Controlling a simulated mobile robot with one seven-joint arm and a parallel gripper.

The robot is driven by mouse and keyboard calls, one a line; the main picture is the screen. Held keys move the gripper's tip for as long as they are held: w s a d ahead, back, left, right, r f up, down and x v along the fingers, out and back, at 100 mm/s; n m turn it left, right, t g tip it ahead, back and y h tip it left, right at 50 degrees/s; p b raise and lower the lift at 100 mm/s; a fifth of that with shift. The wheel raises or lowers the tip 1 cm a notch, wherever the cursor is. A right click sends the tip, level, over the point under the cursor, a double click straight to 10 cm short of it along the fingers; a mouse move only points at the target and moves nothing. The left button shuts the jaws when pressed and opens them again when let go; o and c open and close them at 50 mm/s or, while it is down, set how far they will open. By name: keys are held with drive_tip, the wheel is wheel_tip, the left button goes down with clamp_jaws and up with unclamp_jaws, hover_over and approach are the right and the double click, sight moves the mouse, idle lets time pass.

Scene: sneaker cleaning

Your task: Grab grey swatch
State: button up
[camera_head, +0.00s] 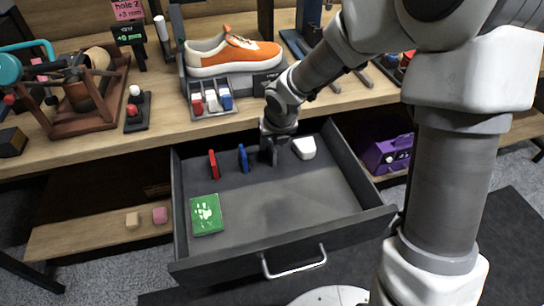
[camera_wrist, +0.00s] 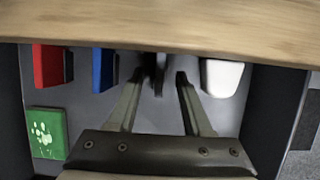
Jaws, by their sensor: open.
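A drawer (camera_head: 300,205) stands open under the workbench. My gripper (camera_head: 273,152) reaches down into its back part, between a blue swatch (camera_head: 243,158) and a white rounded object (camera_head: 304,148). In the wrist view my gripper (camera_wrist: 160,76) is open, with a thin dark grey upright piece (camera_wrist: 159,78) between its fingertips. This looks like the grey swatch, seen nearly edge-on. Its top is close to or under the bench edge. I cannot tell whether either finger touches it. In the head view my gripper largely hides that spot.
A red swatch (camera_head: 213,164) stands left of the blue one. A green box (camera_head: 207,214) lies in the drawer's front left. The bench edge (camera_wrist: 160,35) overhangs the drawer's back. An orange sneaker (camera_head: 235,52) and a tray (camera_head: 212,113) of small blocks are above.

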drive_tip(key=b+x, duration=0.1)
drive_tip(key=x, duration=0.1)
drive_tip(key=shift+w+a+f, duration=0.1)
drive_tip(key=shift+f, duration=0.2)
clamp_jaws()
